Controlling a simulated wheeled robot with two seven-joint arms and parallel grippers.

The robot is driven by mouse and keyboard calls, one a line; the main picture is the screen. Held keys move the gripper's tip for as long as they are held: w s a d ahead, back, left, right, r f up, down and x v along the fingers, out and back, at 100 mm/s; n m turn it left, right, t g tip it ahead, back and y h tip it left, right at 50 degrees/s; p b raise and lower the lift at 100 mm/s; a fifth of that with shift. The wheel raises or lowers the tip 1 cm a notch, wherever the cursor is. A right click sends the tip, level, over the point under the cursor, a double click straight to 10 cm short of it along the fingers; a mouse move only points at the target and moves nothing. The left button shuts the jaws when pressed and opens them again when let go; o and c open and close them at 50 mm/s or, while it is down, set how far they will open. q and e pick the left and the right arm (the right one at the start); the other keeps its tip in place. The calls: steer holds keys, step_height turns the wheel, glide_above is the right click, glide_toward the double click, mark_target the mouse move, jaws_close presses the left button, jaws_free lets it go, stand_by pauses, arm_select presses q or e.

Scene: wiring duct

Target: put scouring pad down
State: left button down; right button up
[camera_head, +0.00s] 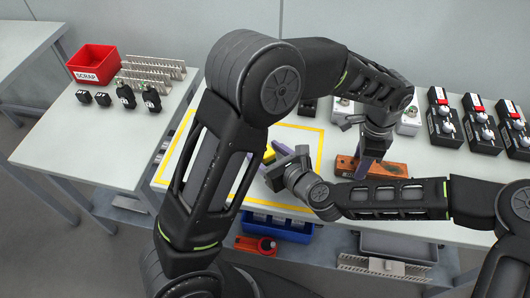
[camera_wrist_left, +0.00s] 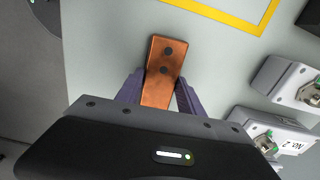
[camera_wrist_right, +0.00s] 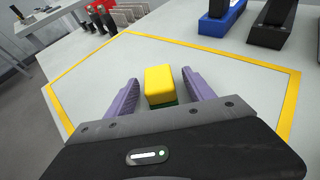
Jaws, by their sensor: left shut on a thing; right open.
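The scouring pad (camera_wrist_right: 159,84) is a yellow block with a green underside. It rests on the pale table inside the yellow taped outline. In the head view the pad (camera_head: 268,154) shows only in part behind my right gripper (camera_head: 266,160). In the right wrist view my right gripper (camera_wrist_right: 160,78) is open, with a purple finger on each side of the pad and a clear gap on the left. My left gripper (camera_head: 368,160) is shut on an orange-brown block (camera_wrist_left: 162,58) with dark round spots, at the right of the outline.
The yellow outline (camera_wrist_right: 243,58) has free room around the pad. Black devices with red tops (camera_head: 441,103) stand at the right. A red scrap bin (camera_head: 93,62) and metal ducts stand on the left table. A blue bin (camera_head: 283,229) sits below the table's front edge. My arms cross closely.

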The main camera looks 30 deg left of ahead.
steer(key=shift+w+a+f, duration=0.1)
steer(key=shift+a+f, duration=0.05)
steer(key=shift+a, duration=0.1)
stand_by(0.4)
jaws_close()
stand_by(0.5)
